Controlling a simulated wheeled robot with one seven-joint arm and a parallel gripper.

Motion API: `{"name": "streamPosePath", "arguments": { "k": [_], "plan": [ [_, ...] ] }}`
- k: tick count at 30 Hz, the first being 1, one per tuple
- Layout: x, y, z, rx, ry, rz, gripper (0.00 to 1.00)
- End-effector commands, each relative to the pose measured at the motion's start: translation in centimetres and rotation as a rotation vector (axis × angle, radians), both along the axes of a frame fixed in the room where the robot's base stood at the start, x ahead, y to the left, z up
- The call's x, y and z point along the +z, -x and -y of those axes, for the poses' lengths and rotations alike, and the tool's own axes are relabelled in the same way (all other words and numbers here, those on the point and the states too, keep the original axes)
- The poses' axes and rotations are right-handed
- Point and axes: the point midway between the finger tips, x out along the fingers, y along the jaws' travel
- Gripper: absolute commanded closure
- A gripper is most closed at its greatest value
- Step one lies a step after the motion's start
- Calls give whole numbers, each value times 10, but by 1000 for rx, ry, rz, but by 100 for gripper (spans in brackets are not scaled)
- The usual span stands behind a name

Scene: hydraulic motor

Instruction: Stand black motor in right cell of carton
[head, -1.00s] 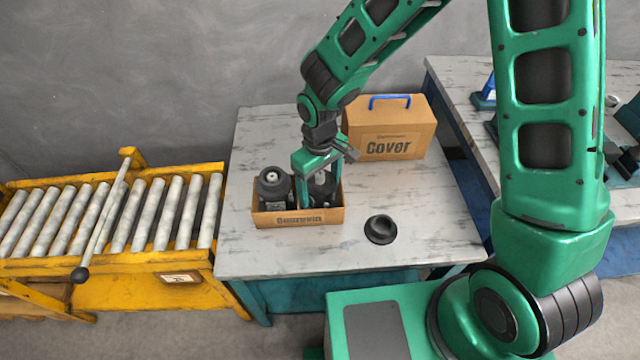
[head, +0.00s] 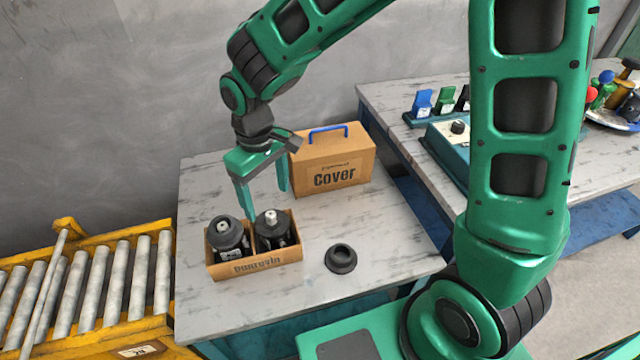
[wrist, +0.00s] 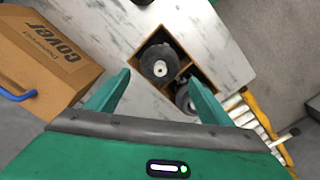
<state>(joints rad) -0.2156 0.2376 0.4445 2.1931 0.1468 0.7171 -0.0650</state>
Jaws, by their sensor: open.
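The open carton (head: 257,271) stands on the grey table, with two cells side by side. A black motor (head: 271,228) with a pale shaft stands upright in the right cell. Another black motor (head: 226,235) stands in the left cell, looking slightly tilted. My gripper (head: 265,202) is open and empty, above and behind the carton, its fingers pointing down. In the wrist view, one motor (wrist: 160,66) shows between my fingertips (wrist: 163,82), and the other motor (wrist: 183,97) is partly hidden by a finger.
A brown Cover box (head: 335,180) with a blue handle stands behind the carton to the right. A black ring-shaped part (head: 341,259) lies right of the carton. A yellow roller conveyor (head: 95,290) is at left. A second table with tools (head: 470,130) is at right.

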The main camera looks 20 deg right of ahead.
Motion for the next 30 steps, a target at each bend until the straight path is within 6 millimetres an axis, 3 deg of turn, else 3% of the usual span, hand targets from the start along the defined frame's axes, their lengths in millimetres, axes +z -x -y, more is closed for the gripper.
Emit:
{"name": "streamPosePath", "arguments": {
  "k": [5,8,11,16,21,24,27,30],
  "plan": [
    [0,0,1,-2,0,0,26],
    [5,-2,14,-29,10,6,26],
    [18,-5,54,-112,37,19,26],
    [53,10,163,-361,91,39,26],
    [83,59,258,-638,108,39,26],
    [94,99,300,-799,96,31,26],
    [101,139,328,-942,70,19,26],
    [102,173,344,-1053,39,6,26]
  ]
}}
